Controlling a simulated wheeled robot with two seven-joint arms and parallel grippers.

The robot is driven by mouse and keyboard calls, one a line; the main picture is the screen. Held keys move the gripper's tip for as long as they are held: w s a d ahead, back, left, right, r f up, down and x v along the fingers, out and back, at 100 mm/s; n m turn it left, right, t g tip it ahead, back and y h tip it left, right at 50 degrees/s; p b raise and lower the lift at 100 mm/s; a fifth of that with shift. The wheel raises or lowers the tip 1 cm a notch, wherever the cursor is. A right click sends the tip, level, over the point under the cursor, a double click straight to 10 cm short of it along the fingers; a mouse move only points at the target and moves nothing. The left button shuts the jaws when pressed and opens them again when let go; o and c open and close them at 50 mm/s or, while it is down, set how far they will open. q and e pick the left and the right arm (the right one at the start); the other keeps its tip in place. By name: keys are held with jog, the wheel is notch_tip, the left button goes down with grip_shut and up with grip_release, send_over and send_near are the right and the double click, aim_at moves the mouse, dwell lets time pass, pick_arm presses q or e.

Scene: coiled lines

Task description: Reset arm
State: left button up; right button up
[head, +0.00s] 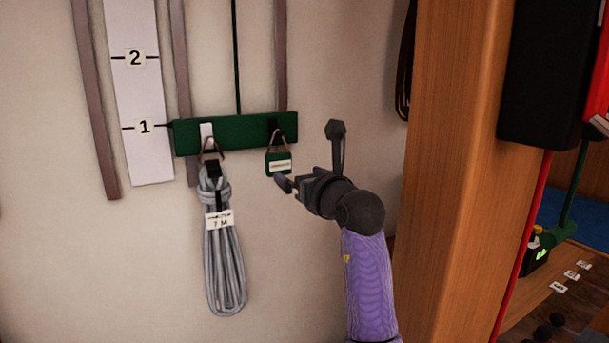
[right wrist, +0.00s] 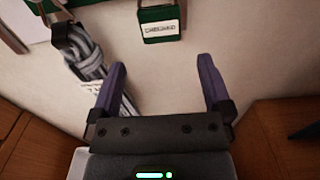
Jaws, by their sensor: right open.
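My right gripper (head: 308,155) is open and empty in front of the wall, at the right end of a green hook rail. In the right wrist view its two fingers (right wrist: 164,85) stand apart with only wall between them. A coiled grey line (head: 222,250) with a white tag marked 7 M hangs from the rail's left hook; it also shows in the right wrist view (right wrist: 88,62), partly behind the left finger. A green tag (head: 279,163) with a white label hangs from the right hook, just beyond the gripper, and shows in the right wrist view (right wrist: 160,23). My left gripper is out of view.
The green rail (head: 240,131) is mounted on the pale wall beside a white scale board (head: 139,90) marked 1 and 2. A wooden post (head: 461,180) stands right of my arm. A shelf with small labels (head: 560,287) lies beyond.

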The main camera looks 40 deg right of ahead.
jog(key=s+a+m+t+y, duration=0.2)
jog(key=s+a+t+y, duration=0.2)
jog(key=a+t+y, duration=0.75)
jog(key=s+a+f+m+g+h, duration=0.1)
jog(key=s+f+m+g+h, duration=0.25)
jog(key=f+m+g, duration=0.4)
jog(key=s+a+f+m+g+h, duration=0.15)
jog(key=f+m+g+h, duration=0.3)
jog(key=f+m, duration=0.55)
jog(key=s+f+m+g+h, duration=0.45)
jog(key=f+m, duration=0.25)
jog(key=m, duration=0.3)
jog(key=s+a+f+g+y, duration=0.7)
jog(key=s+a+f+g, duration=0.3)
jog(key=s+a+f, duration=0.3)
notch_tip(320, 180, down, 10)
jog(key=s+d, duration=0.1)
jog(key=s, duration=0.1)
jog(key=s+d+f+g, duration=0.1)
jog(key=s+d+f, duration=0.1)
jog(key=s+f, duration=0.6)
jog(key=s+d+f+g, duration=0.1)
jog(key=s+d+f, duration=0.2)
jog(key=s+f, duration=0.5)
jog(key=shift+s+h, duration=0.4)
